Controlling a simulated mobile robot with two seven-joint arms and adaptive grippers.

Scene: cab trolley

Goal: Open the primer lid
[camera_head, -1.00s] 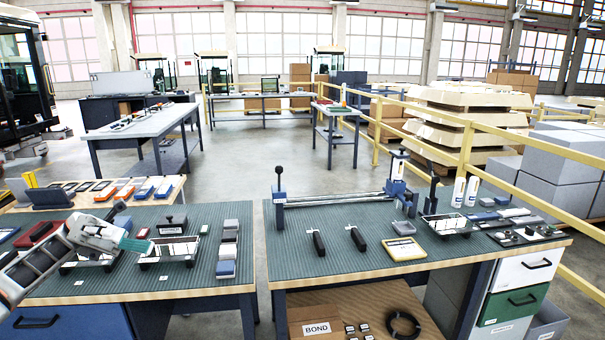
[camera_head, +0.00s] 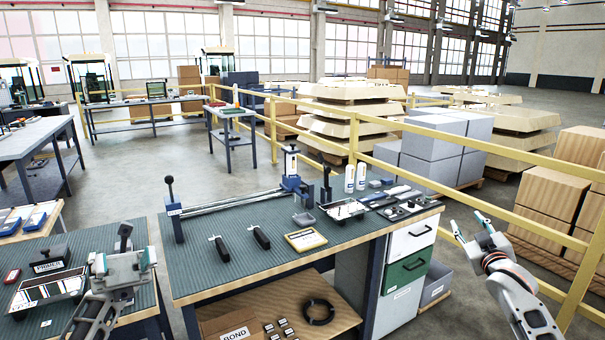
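The black block labelled PRIMER (camera_head: 50,262) sits on the left bench, behind a shallow tray (camera_head: 20,306) with a shiny top. I cannot make out a separate lid on it. My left gripper (camera_head: 124,262) is over the right part of that bench, to the right of the primer block and apart from it. Its fingers look spread, with nothing clear between them. My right gripper (camera_head: 472,226) is open and empty, in front of the yellow railing and right of the drawers.
The right bench (camera_head: 210,265) carries a long rail tool (camera_head: 235,200), two black handles, a yellow-framed pad (camera_head: 305,240) and white bottles (camera_head: 355,178). White and green drawers (camera_head: 405,270) stand below. A yellow railing (camera_head: 500,150) runs along the right. Open floor lies behind the benches.

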